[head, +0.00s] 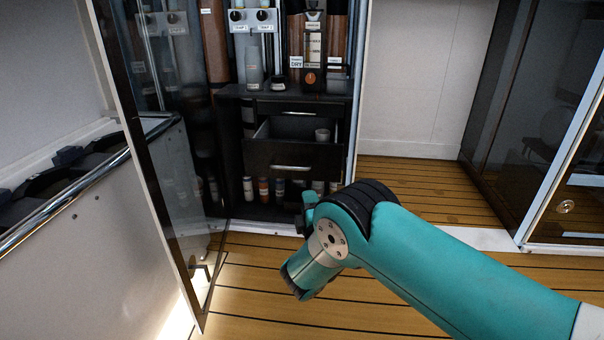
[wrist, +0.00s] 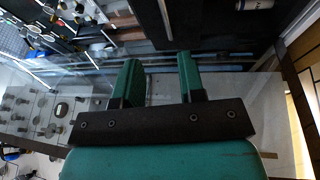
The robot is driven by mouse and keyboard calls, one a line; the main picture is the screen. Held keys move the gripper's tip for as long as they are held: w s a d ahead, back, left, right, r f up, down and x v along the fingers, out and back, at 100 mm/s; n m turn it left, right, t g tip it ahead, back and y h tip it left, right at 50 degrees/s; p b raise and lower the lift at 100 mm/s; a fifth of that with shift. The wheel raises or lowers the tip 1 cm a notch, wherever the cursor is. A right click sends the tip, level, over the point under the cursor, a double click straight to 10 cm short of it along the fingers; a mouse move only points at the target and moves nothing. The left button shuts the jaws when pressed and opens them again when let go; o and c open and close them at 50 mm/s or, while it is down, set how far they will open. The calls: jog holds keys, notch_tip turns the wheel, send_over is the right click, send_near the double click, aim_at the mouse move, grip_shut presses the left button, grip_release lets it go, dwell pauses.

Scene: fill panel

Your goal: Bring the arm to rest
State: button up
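My gripper (wrist: 159,75) shows in the wrist view as two green fingers set apart on a dark bar. The gap between them is empty. In the head view my teal arm reaches in from the lower right and bends in front of the open cabinet. The fingers are hard to make out there, partly hidden by the wrist and its black joint.
The tall cabinet's glass door (head: 168,170) stands open left of my arm. Inside, a drawer (head: 290,157) is pulled out with a pale cup (head: 322,135) in it. Bottles (head: 263,190) line the bottom shelf. Wooden floor (head: 420,190) lies clear to the right.

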jog(key=w+d+r+m+g+h+p, duration=0.25)
jog(key=d+r+m+h, duration=0.35)
jog(key=r+m, duration=0.4)
jog(key=s+d+r+m+g+y+p, duration=0.1)
jog(key=s+d+r+m+g+p, duration=0.15)
jog(key=s+d+r+g, duration=0.4)
jog(key=s+r+g+y+p, duration=0.25)
jog(key=s+r, duration=0.25)
jog(key=s, duration=0.8)
jog(key=s+a+r+g+y+p, duration=0.1)
jog(key=s+r+g, duration=0.35)
jog(key=s, duration=0.75)
jog(key=s+r+g+y+p, duration=0.25)
jog(key=s+r, duration=0.35)
jog(key=s, duration=0.7)
notch_tip(320, 180, up, 36)
jog(key=p, duration=3.5)
jog(key=shift+w+a+g+h, duration=0.15)
jog(key=shift+g+h, duration=0.15)
jog(key=shift+g, duration=0.15)
